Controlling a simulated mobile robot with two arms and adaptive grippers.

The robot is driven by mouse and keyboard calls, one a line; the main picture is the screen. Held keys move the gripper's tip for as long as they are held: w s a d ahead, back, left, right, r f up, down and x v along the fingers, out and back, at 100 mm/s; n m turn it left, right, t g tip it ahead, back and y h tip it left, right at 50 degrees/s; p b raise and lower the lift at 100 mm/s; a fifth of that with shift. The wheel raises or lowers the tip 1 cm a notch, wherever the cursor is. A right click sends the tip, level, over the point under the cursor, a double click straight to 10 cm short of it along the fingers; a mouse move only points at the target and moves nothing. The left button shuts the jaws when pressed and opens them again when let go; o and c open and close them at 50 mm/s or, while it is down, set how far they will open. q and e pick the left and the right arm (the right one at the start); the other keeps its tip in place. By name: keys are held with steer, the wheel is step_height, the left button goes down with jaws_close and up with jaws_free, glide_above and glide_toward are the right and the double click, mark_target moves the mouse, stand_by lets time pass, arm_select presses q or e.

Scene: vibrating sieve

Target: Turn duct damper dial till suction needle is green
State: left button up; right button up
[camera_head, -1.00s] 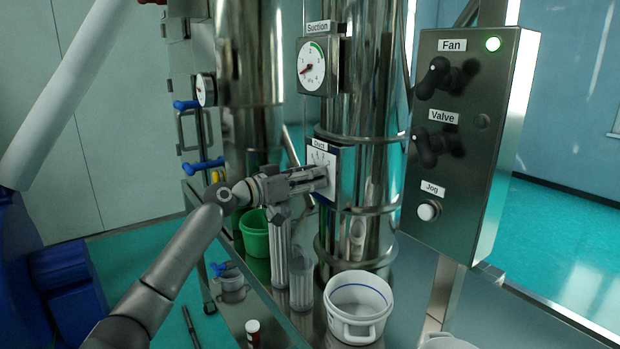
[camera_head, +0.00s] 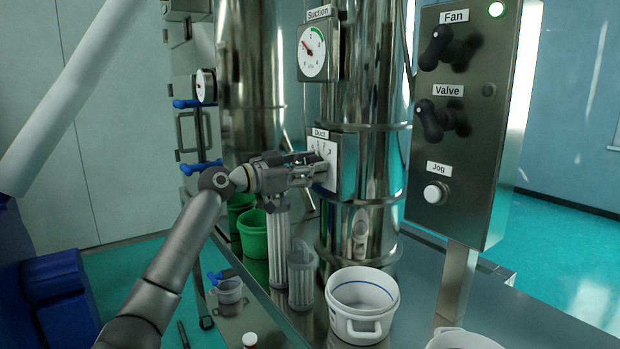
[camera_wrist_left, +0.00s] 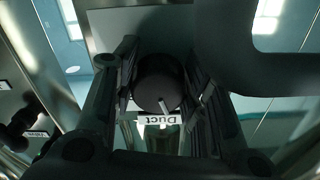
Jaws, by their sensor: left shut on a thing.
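The suction gauge (camera_head: 312,52) is a white round dial under a "Suction" label. Its red needle points to the upper left, and the green arc lies at the top right of the face, so the needle is outside the green. The duct damper panel (camera_head: 346,158), labelled "Duct", is on the steel pipe below the gauge. My left gripper (camera_head: 318,171) reaches the panel from the left and hides its dial in the head view. In the left wrist view the round black damper dial (camera_wrist_left: 159,82) sits between the two fingers, which are shut on it.
A control box (camera_head: 462,130) with fan and valve knobs, a jog button and a lit green lamp stands at the right.

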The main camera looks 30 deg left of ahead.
arm_select(q)
steer(key=shift+m, duration=0.4)
steer(key=o, duration=1)
steer(key=shift+s, duration=0.1)
steer(key=v, duration=1.2)
